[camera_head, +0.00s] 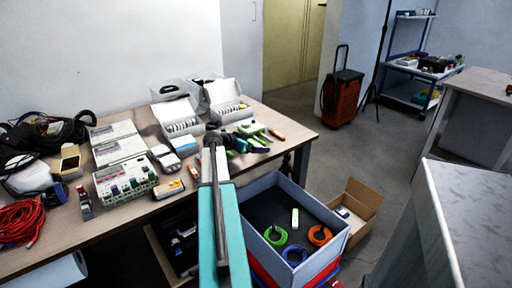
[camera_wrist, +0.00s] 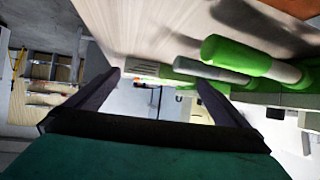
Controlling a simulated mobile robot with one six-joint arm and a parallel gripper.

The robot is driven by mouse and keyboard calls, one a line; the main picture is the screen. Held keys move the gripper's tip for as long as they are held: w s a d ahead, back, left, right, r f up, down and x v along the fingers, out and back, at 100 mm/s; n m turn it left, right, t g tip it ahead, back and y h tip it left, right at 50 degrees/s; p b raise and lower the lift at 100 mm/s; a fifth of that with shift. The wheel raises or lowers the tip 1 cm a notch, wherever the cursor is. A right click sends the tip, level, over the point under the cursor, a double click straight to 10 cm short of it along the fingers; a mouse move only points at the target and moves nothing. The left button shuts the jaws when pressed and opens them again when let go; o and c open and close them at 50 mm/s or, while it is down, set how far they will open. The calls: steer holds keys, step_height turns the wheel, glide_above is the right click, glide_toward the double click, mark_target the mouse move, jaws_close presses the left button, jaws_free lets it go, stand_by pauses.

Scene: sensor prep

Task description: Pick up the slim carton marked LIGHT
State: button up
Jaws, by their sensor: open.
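No LIGHT marking is readable in either view, so I cannot tell which carton is the slim one. Small orange-and-white pieces, possibly cartons, lie at the table's front edge (camera_head: 168,188), just right of it (camera_head: 193,171) and at the table's right end (camera_head: 277,134). My gripper (camera_head: 240,144) is over the right part of the table, partly hidden by my arm. In the wrist view my gripper (camera_wrist: 160,78) is open, its two dark fingers apart with nothing visibly held. Green-and-grey cylindrical tools (camera_wrist: 238,58) lie beside the right finger.
The table (camera_head: 140,208) is crowded with white boxes, an instrument panel (camera_head: 126,178), cables and a red cord coil (camera_head: 20,222). A blue-grey crate (camera_head: 335,222) with coloured rings stands below right, beside an open cardboard box (camera_head: 364,200). Open floor lies beyond.

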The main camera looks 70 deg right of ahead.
steer(key=shift+s+d+f, duration=0.2)
steer(key=shift+d+f, duration=0.05)
steer(key=shift+d, duration=0.15)
steer(key=c, duration=0.8)
steer(key=shift+r, duration=0.15)
steer(key=shift+r, duration=0.45)
step_height(320, 180, up, 2)
steer(key=shift+r, duration=0.25)
steer(key=s+a, duration=0.3)
steer(key=a, duration=0.4)
steer(key=s+a+r+b, duration=0.1)
steer(key=s+a, duration=0.3)
steer(key=a, duration=0.3)
steer(key=shift+s+a+r, duration=0.15)
steer(key=shift+s, duration=0.05)
